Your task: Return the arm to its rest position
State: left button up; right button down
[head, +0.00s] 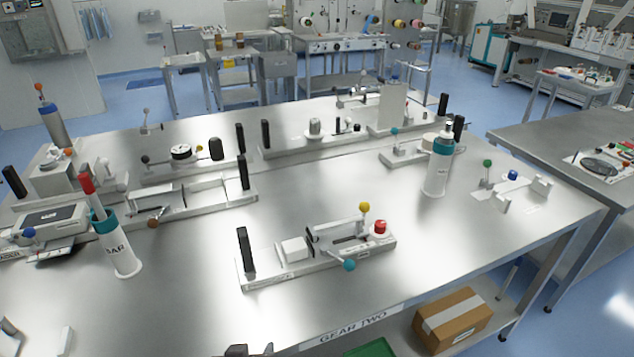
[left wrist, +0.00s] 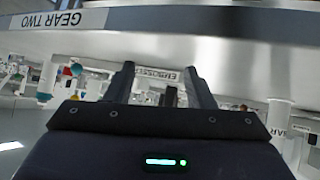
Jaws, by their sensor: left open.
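My left gripper (left wrist: 160,88) shows in the left wrist view with its two dark fingers apart and nothing seen between them. In the head view only a small dark part of the left gripper (head: 250,350) shows at the bottom edge, in front of the steel table (head: 330,185). In the left wrist view the table's front edge with the GEAR TWO label (left wrist: 55,20) lies close by at the top left. The rest of my left arm is hidden. My right gripper is in neither view.
A fixture (head: 320,255) with yellow, red and teal knobs stands near the table's front. White cylinders (head: 437,170) (head: 120,252) stand right and left. More fixtures line the back. A cardboard box (head: 452,318) lies on the lower shelf.

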pick_arm(q)
jog(key=s+a+r+m+g, duration=0.1)
jog(key=s+a+m+g, duration=0.2)
jog(key=s+a+g, duration=0.6)
jog(key=s+d+f+t+b, duration=0.1)
jog(key=s+f, duration=0.1)
jog(key=f, duration=1.4)
jog(key=s+d+f, duration=0.1)
jog(key=s+f, duration=0.1)
jog(key=f, duration=1.3)
jog(key=s+a+f, duration=0.1)
jog(key=s+f, duration=0.8)
jog(key=s+a+f+g+b, duration=0.1)
jog(key=s+a+f, duration=0.1)
jog(key=s+f, duration=0.7)
jog(key=shift+s+a+f+y, duration=0.25)
jog(key=shift+s+f+y, duration=0.15)
jog(key=shift+s, duration=0.3)
